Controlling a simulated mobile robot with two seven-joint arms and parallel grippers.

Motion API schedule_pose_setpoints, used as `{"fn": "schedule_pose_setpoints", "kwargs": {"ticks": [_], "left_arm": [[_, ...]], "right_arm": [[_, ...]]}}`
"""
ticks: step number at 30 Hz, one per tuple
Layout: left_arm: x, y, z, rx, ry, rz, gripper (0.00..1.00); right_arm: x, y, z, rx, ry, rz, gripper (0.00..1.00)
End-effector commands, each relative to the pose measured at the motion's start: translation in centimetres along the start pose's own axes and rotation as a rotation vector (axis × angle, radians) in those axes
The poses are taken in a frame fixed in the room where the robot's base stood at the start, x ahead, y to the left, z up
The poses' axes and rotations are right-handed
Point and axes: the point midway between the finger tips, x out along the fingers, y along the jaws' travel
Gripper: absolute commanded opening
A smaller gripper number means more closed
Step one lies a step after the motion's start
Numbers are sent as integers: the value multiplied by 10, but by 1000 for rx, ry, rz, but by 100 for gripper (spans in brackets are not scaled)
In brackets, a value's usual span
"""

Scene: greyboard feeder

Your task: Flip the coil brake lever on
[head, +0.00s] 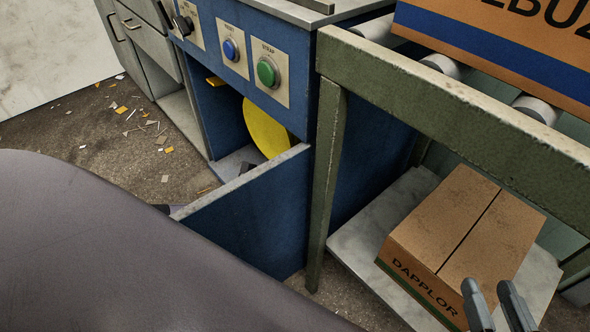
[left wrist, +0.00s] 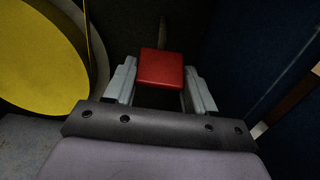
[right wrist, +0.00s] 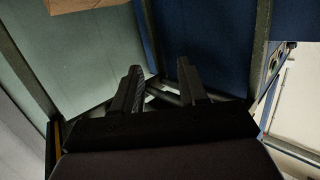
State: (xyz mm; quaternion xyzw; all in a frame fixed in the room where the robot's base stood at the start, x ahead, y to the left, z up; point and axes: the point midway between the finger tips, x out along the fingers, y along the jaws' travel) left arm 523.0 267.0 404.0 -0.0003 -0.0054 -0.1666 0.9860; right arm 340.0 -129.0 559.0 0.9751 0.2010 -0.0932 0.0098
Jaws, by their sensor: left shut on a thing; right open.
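In the left wrist view, a red block-shaped lever end (left wrist: 161,69) sits between the fingers of my left gripper (left wrist: 161,85), which is shut on it. A thin dark stem shows behind the red end. A yellow coil disc (left wrist: 38,55) stands to the left of it; it also shows inside the blue cabinet in the head view (head: 266,128). In the head view my left arm covers the lower left and its gripper is hidden. My right gripper (head: 497,300) is open and empty, in front of the cardboard box on the low shelf; it also shows in the right wrist view (right wrist: 160,85).
The blue cabinet's door (head: 250,215) hangs open at the front. Its panel has a blue button (head: 230,49) and a green button (head: 267,72). A green-grey roller conveyor frame (head: 450,100) and a cardboard box (head: 460,235) stand at the right. Scraps litter the floor at left.

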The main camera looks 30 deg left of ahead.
Motion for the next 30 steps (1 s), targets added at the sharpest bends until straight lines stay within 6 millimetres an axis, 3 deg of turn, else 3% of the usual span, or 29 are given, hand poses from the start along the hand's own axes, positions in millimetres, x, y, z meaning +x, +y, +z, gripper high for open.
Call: {"fn": "schedule_pose_setpoints", "kwargs": {"ticks": [1, 7, 8, 9, 10, 20, 30], "left_arm": [[-3, 0, -10, 2, 27, -2, 0], [-3, -1, -10, 1, 26, -2, 0], [-3, -1, -10, 1, 27, -2, 65], [-3, -1, -10, 1, 26, -2, 78], [-3, -1, -10, 1, 25, -2, 81], [-5, 0, -4, 1, 14, -1, 81], [-56, 0, -4, 0, 19, -2, 81]], "right_arm": [[0, 0, 1, 0, 0, 0, 43], [0, 0, 1, 0, 0, 0, 43], [0, 0, 1, 0, 1, 0, 43], [0, 0, 1, 0, 0, 0, 43], [0, 0, 1, 0, 0, -1, 43], [0, 0, -1, 3, -1, -2, 43], [4, -6, 3, 64, -55, -28, 43]]}}
